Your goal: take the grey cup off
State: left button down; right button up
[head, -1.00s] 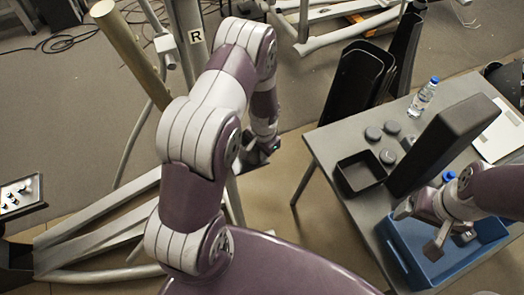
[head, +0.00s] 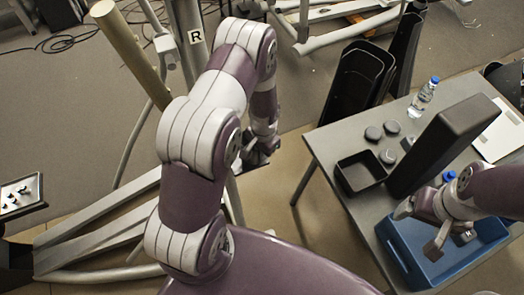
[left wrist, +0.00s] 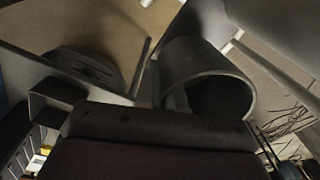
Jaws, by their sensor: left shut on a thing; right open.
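My left gripper (head: 258,158) is low beside the grey metal frame, partly hidden by my own wrist. In the left wrist view a grey, hollow round piece, which looks like the grey cup (left wrist: 180,62), lies right at the gripper, its open dark end facing the camera. The gripper is shut on it; the exact finger contact is hard to see. Whether the cup still touches the frame cannot be told. My right gripper (head: 422,228) is open and empty above the blue crate on the table.
The grey table (head: 335,145) at right bears a blue crate (head: 398,262), a black tray (head: 342,180), a tall black box (head: 440,145), several dark round pieces and a bottle (head: 424,97). Frame bars (head: 110,222) lie at left. Dark covers (head: 352,95) stand behind the table.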

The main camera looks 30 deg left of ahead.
pick_arm(q)
notch_tip(320, 180, up, 8)
jog(key=p, duration=0.7)
jog(key=shift+r, duration=0.1)
dwell(0.3)
